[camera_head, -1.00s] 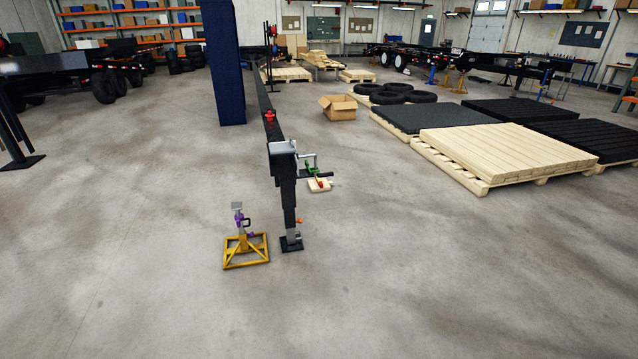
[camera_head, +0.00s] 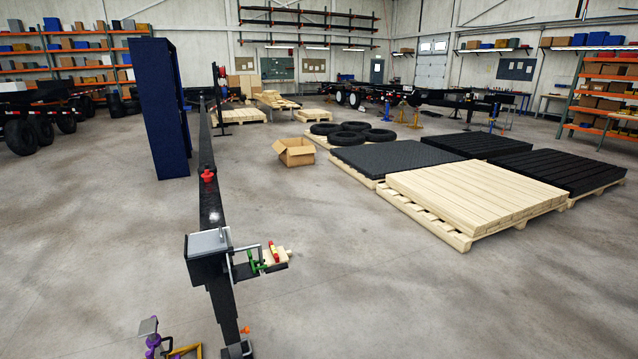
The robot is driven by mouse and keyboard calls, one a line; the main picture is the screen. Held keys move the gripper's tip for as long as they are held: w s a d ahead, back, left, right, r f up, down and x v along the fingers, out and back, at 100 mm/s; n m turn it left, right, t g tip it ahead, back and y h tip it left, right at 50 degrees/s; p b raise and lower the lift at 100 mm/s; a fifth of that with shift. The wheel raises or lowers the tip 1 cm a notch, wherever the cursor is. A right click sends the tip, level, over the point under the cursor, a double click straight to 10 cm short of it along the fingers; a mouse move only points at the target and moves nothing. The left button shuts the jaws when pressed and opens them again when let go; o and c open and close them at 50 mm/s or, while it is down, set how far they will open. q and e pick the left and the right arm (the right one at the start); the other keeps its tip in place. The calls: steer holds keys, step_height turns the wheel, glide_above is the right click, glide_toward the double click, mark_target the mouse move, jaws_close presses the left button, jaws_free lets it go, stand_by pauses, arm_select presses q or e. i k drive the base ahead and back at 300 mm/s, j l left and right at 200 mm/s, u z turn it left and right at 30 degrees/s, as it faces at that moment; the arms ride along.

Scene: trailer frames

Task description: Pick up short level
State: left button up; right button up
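I cannot make out a short level for certain. A black trailer frame beam (camera_head: 212,212) runs away from me, with a grey metal plate (camera_head: 208,243) on its near end. Beside that end, a small side shelf holds a green item (camera_head: 253,262), a red item (camera_head: 274,251) and a pale wooden block (camera_head: 270,261). These are too small to identify surely. A red fitting (camera_head: 208,176) sits on top of the beam. Neither of my grippers is in view.
A yellow stand (camera_head: 187,350) with a purple part (camera_head: 153,342) is at the lower left. A cardboard box (camera_head: 295,152), tires (camera_head: 352,132) and loaded pallets (camera_head: 470,195) are to the right. Open floor lies at the right front.

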mark_target(275, 254)
steer(key=i+l, duration=0.2)
steer(key=i, duration=0.95)
steer(key=i+l+z, duration=0.1)
steer(key=i+l, duration=0.15)
steer(key=i, duration=0.95)
steer(key=i+l, duration=0.1)
steer(key=i, duration=1.05)
steer(key=i+u, duration=0.65)
steer(key=u, duration=0.15)
steer(key=i+l+u, duration=0.1)
steer(key=i+u, duration=0.3)
steer(key=i+l+u, duration=0.2)
steer(key=u, duration=0.2)
steer(key=i+l+u, duration=0.25)
steer(key=u, duration=0.15)
